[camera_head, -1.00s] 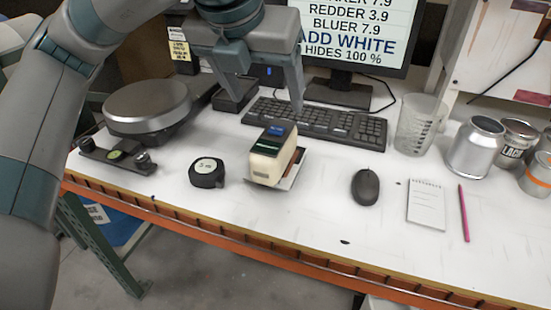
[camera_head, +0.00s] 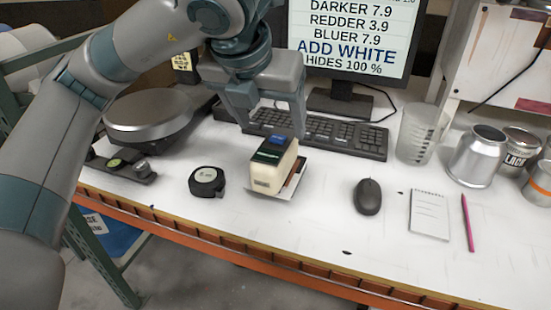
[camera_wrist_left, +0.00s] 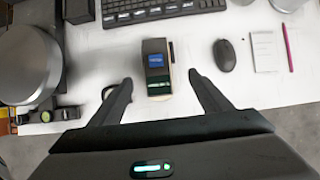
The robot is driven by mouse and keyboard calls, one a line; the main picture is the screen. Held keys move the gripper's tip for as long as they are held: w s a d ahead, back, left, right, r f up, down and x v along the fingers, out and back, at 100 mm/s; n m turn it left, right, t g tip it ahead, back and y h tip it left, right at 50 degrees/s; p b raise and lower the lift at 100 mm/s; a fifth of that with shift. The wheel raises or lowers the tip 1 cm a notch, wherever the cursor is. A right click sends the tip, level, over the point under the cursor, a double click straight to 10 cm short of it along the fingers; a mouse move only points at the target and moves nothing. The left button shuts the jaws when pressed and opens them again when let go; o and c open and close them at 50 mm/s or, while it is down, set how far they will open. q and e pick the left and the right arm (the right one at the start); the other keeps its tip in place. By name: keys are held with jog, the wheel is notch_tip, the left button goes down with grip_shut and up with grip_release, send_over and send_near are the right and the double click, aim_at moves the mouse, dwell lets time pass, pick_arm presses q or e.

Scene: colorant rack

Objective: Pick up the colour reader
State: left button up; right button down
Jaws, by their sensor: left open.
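The colour reader (camera_head: 271,170) is a cream block with a dark top and a small blue screen. It stands on a white card (camera_head: 294,181) on the white bench. It also shows in the left wrist view (camera_wrist_left: 157,70), its screen lit blue. My left gripper (camera_head: 272,130) is open and empty, above and just behind the reader in the head view. In the left wrist view its two fingers (camera_wrist_left: 163,82) lie on either side of the reader's near end, apart from it. My right gripper is not in view.
A black tape measure (camera_head: 207,181) lies left of the reader and a mouse (camera_head: 367,196) to its right. The keyboard (camera_head: 330,137) and monitor (camera_head: 350,40) are behind. A round metal scale (camera_head: 150,112) stands left; a beaker (camera_head: 418,135) and cans (camera_head: 477,155) stand right.

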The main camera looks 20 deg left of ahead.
aim_at(278, 145)
pick_arm(q)
jog(key=p+x, duration=0.1)
jog(key=x, duration=0.7)
jog(key=shift+w+f, duration=0.15)
jog(key=shift+f, duration=0.2)
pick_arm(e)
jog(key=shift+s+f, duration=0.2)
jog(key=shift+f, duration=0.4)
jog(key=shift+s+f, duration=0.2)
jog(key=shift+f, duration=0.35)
pick_arm(q)
jog(key=shift+w+f, duration=0.15)
jog(key=shift+f, duration=0.05)
jog(key=x, duration=0.1)
jog(key=p+x, duration=0.2)
jog(key=shift+w+a+f, duration=0.15)
jog(key=shift+a+f, duration=0.2)
jog(key=shift+w+f, duration=0.25)
jog(key=shift+f, duration=0.15)
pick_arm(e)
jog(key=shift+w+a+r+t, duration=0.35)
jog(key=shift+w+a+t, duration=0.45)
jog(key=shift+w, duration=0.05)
